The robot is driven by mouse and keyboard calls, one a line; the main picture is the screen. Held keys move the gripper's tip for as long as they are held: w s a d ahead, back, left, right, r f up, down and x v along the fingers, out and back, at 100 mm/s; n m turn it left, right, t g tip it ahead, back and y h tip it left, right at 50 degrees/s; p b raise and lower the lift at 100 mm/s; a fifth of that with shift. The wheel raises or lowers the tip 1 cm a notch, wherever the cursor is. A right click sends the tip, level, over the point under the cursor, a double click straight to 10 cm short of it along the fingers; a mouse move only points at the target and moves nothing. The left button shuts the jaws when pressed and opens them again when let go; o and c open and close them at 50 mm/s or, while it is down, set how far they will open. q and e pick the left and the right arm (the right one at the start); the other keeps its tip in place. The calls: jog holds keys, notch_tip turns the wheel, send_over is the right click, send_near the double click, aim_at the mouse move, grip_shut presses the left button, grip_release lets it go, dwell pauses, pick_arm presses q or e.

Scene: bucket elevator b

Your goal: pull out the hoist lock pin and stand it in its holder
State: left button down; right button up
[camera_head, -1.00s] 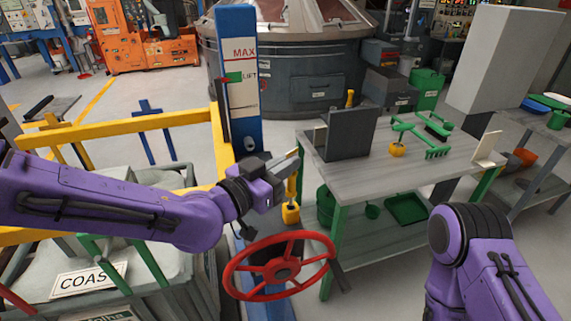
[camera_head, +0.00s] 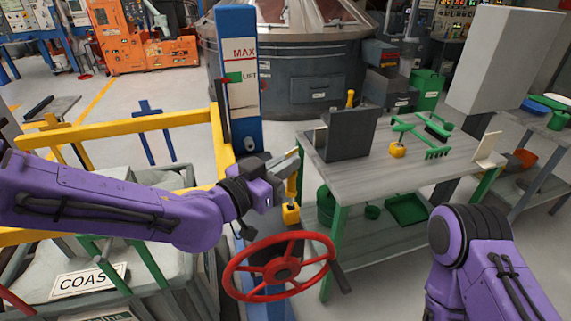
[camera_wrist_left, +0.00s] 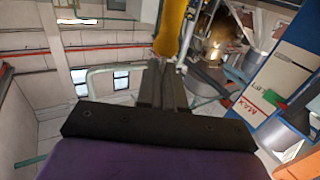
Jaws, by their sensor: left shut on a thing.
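My left gripper (camera_head: 286,170) is beside the blue post, above the red handwheel. It is shut on a yellow piece that looks like the hoist lock pin (camera_head: 291,188). The piece hangs roughly upright below the fingers, with a wider yellow block (camera_head: 291,214) at its lower end. I cannot tell whether the block is part of it. In the left wrist view a yellow shaft (camera_wrist_left: 171,28) shows at the fingertips. I cannot tell which thing is the pin's holder. My right gripper is out of view; only my right arm shows.
The red handwheel (camera_head: 230,277) is just below the gripper. The blue post (camera_head: 238,110) with MAX and LIFT marks stands behind it. A table (camera_head: 335,180) to the right bears a dark grey box (camera_head: 350,138) and green tools (camera_head: 415,128). A yellow rail (camera_head: 155,121) is at left.

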aim_at(291, 180)
pick_arm(q)
jog(key=shift+f+b, duration=1.4)
jog(key=shift+f, duration=0.2)
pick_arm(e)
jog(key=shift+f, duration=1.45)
pick_arm(q)
jog(key=c, duration=1.2)
grip_release()
jog(key=shift+s+a, duration=0.1)
